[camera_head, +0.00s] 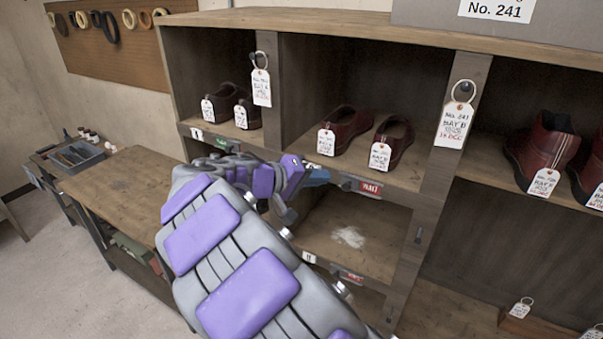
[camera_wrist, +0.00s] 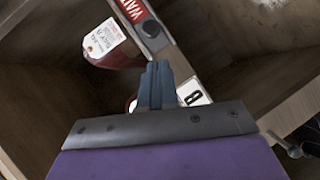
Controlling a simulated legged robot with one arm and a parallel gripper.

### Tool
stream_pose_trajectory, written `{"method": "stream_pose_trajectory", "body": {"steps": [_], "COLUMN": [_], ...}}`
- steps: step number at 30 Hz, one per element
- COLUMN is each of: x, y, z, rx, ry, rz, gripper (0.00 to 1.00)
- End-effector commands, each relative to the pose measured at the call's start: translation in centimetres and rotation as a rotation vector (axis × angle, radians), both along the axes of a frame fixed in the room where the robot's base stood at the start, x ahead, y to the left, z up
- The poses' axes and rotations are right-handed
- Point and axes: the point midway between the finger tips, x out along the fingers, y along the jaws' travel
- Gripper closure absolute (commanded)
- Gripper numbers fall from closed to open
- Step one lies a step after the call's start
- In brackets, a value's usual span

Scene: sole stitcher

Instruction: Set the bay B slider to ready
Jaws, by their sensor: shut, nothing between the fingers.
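The bay B slider shows a red WAIT panel (camera_head: 370,188) on the shelf's front edge. In the wrist view the red strip (camera_wrist: 131,9) ends at a dark block with a round black knob (camera_wrist: 151,28). A white plate marked B (camera_wrist: 191,93) is on the same edge, partly covered by my fingers. My gripper (camera_head: 322,177) has slim blue fingers at the bay B edge, left of the red panel. In the wrist view my gripper (camera_wrist: 158,72) is shut and empty, its tips short of the knob in the picture. I cannot tell whether it touches the edge.
Dark red shoes (camera_head: 346,130) with paper tags stand on the bay B shelf above. A hanging tag (camera_head: 455,122) is on the post at right. A lower bay has another red panel (camera_head: 350,277). A wooden bench (camera_head: 120,184) stands at left.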

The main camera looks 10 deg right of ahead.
Motion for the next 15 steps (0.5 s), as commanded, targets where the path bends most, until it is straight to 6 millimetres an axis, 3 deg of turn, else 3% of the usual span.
{"method": "stream_pose_trajectory", "body": {"steps": [6,15], "x": [-0.8,-1.0], "y": [-1.9,-2.2], "z": [-0.8,-1.1], "rx": [-0.001,0.002], "ry": [0.002,-0.002], "rz": [-0.003,0.001], "gripper": [1.00,1.00]}}
